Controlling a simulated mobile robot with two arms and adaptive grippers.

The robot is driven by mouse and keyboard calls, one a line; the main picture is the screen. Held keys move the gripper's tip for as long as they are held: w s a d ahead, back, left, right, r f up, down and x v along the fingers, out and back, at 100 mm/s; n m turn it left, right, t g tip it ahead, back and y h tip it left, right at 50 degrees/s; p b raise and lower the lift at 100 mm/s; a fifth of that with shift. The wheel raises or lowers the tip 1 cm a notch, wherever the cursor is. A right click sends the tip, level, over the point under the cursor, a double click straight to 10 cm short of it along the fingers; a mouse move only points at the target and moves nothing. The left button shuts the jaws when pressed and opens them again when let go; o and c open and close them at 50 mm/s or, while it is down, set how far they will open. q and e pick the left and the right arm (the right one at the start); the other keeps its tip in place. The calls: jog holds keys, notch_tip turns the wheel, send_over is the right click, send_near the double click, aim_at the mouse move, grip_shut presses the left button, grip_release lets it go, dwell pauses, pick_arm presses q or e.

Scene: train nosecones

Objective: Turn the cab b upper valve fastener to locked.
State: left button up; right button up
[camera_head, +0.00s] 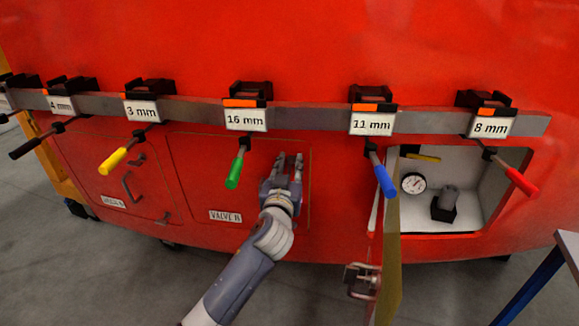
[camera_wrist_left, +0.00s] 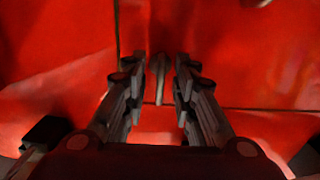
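The closed "VALVE B" panel (camera_head: 196,183) is on the red cab side, with its label at its lower left. My left gripper (camera_head: 288,161) is in front of the panel's right part and hides the fastener in the head view. In the left wrist view, a narrow grey lever (camera_wrist_left: 160,80), seemingly the upper valve fastener, points down near the panel's seam. My left gripper's fingers (camera_wrist_left: 160,62) are open on either side of it, with a visible gap on each side. My right gripper is not in view.
A metal rail (camera_head: 310,118) above holds tools with size labels; the green-handled tool (camera_head: 235,170) hangs just left of my gripper. At right, an open door (camera_head: 391,262) sticks out beside a compartment with a gauge (camera_head: 413,183). A table corner (camera_head: 569,245) is at lower right.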

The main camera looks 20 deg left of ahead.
pick_arm(q)
grip_shut()
jog(key=m+p, duration=0.1)
jog(key=m, duration=0.1)
jog(key=shift+d+m, duration=0.1)
jog(key=shift+m, duration=0.3)
jog(key=m+p, duration=0.2)
jog(key=m, duration=0.2)
jog(key=shift+d+m, duration=0.1)
jog(key=shift+m, duration=0.2)
jog(key=m+p, duration=0.2)
jog(key=m, duration=0.5)
jog(key=m+p, duration=0.2)
jog(key=m, duration=0.1)
jog(key=shift+f+m, duration=0.25)
jog(key=shift+m, duration=0.05)
